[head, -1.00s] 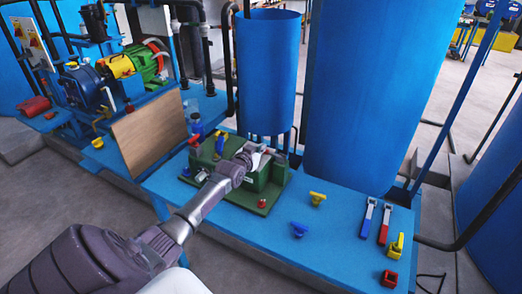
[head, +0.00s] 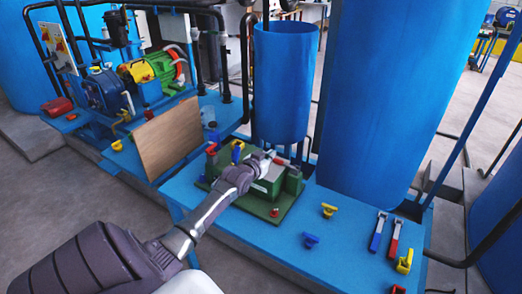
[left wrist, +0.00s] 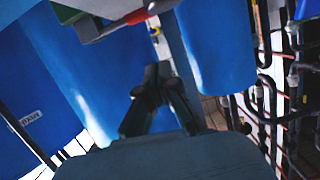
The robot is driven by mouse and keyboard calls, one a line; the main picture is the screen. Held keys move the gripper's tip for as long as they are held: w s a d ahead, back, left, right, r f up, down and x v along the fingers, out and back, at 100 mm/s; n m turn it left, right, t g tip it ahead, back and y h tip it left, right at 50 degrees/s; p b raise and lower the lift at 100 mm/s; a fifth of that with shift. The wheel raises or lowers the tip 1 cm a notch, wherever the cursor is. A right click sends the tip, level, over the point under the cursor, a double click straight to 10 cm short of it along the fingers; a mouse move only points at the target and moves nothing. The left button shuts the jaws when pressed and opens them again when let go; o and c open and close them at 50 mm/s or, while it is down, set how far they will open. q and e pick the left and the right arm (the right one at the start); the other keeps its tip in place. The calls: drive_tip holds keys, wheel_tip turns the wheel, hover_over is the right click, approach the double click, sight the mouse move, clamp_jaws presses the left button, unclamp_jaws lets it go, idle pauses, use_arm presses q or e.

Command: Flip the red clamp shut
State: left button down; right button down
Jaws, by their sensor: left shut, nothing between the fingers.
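The red clamp (head: 281,162) is on the green fixture (head: 262,187), at its far right side, and only a small part shows past my gripper. In the left wrist view a red handle with a pale metal part (left wrist: 124,24) crosses the top edge. My left gripper (head: 268,157) is over the fixture, right beside the red clamp. In the left wrist view its dark fingers (left wrist: 157,82) are together and empty, below the red handle in the picture. Whether they touch the clamp cannot be told. My right gripper is not in view.
The fixture stands on a blue bench (head: 340,240). Yellow (head: 329,210) and blue (head: 311,240) small handles and two levers, blue (head: 377,233) and red (head: 394,239), lie to the right. A blue tank (head: 285,85) rises close behind. A brown board (head: 168,140) stands to the left.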

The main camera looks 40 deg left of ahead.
use_arm(q)
drive_tip(key=v, duration=0.5)
drive_tip(key=shift+s+d+r, duration=0.1)
drive_tip(key=shift+s+r, duration=0.05)
drive_tip(key=shift+s, duration=0.2)
